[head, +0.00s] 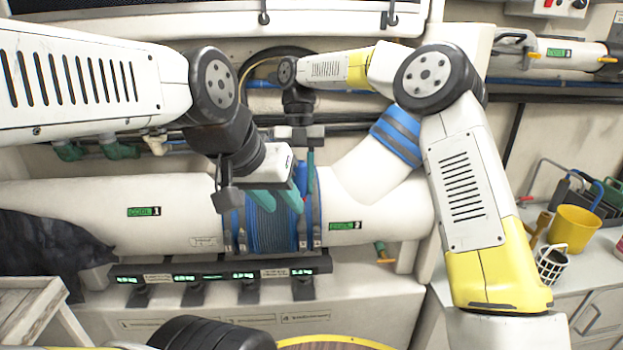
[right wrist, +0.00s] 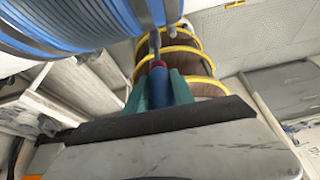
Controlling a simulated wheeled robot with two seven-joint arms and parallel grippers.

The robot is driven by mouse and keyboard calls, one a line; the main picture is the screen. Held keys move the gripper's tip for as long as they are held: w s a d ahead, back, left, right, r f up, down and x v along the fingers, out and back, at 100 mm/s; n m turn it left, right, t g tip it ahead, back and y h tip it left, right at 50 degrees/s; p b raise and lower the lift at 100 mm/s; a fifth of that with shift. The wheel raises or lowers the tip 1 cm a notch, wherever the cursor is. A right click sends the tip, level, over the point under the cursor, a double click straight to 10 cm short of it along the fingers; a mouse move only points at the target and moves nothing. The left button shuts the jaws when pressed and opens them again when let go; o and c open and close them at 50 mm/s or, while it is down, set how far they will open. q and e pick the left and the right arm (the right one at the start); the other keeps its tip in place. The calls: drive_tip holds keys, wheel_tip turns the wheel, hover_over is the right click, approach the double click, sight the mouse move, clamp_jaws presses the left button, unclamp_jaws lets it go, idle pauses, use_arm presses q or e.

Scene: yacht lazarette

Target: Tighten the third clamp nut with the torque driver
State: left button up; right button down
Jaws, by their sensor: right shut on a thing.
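The blue ribbed hose (head: 268,228) joins two white pipe sections, with dark clamp bands (head: 316,222) near both its ends. I cannot tell the third clamp's nut apart in the head view. My right gripper (right wrist: 160,88) is shut on the blue torque driver (right wrist: 158,72), whose metal shaft points up towards the hose and clamp band (right wrist: 140,14) in the right wrist view. Whether the tip touches a nut is unclear. The driver (head: 301,178) is partly hidden in the head view. My left gripper (head: 277,200) has its teal fingers apart, in front of the hose.
A black bar with several lit green displays (head: 245,276) runs below the pipe. A second blue sleeve (head: 397,137) sits on the branch pipe. A yellow cup (head: 573,229) and a white basket (head: 552,263) stand on the right counter. Dark cloth (head: 45,250) lies at left.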

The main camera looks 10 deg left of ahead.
drive_tip(key=m+y, duration=0.1)
drive_tip(key=m, duration=0.1)
drive_tip(key=shift+a+m, duration=0.1)
drive_tip(key=shift+m, duration=0.2)
drive_tip(key=m+y, duration=0.1)
drive_tip(key=m, duration=0.2)
drive_tip(key=shift+r, duration=0.1)
drive_tip(key=shift+m+y, duration=0.4)
drive_tip(key=shift+m, duration=0.1)
